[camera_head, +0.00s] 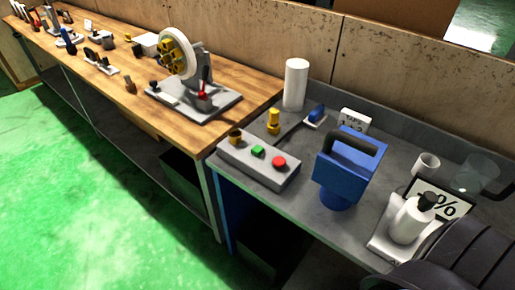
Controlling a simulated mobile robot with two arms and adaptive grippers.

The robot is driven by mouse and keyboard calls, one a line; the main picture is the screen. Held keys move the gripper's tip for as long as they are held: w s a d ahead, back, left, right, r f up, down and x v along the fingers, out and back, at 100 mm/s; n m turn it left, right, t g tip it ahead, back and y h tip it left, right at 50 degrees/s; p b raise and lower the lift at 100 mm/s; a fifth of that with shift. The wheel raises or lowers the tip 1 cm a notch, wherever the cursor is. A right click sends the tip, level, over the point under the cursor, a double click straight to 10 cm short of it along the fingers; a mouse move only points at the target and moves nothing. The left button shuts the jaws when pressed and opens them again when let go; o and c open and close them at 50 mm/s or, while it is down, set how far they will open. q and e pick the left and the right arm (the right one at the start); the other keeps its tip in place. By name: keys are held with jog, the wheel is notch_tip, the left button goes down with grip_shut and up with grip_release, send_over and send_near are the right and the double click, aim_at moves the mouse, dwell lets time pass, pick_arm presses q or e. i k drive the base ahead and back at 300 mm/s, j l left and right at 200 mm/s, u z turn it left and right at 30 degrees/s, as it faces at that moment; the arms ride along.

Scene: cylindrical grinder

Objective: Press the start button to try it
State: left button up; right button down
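A grey control box (262,172) sits near the front edge of the grey table. Its sloping top carries a green button (258,151) in the middle, a red button (279,161) to the right and a brownish knob (235,136) to the left. No labels are readable on them. A machine with a pale round wheel (180,52) and yellow parts stands on a grey base on the wooden bench behind. Neither of my grippers shows in the head view, and nothing touches the control box.
A blue device with a black handle (350,165) stands just right of the box. A white cylinder (296,85) and a yellow piece (273,120) are behind it. A white pump bottle (410,220) stands front right. A dark ribbed shape covers the lower right corner. Green floor (90,200) is clear at left.

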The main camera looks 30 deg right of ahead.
aim_at(256, 150)
jog(key=i+z, duration=0.1)
jog(key=z, duration=0.25)
jog(key=j+z, duration=0.1)
jog(key=z, duration=0.3)
jog(key=i+j+z, duration=0.1)
jog(key=z, duration=0.25)
jog(key=i+j+z, duration=0.15)
jog(key=j, duration=0.25)
jog(key=i+j+z, duration=0.15)
jog(key=j, duration=0.3)
jog(key=i+j+z, duration=0.15)
jog(key=j, duration=0.25)
jog(key=j+z, duration=0.15)
jog(key=j, duration=0.3)
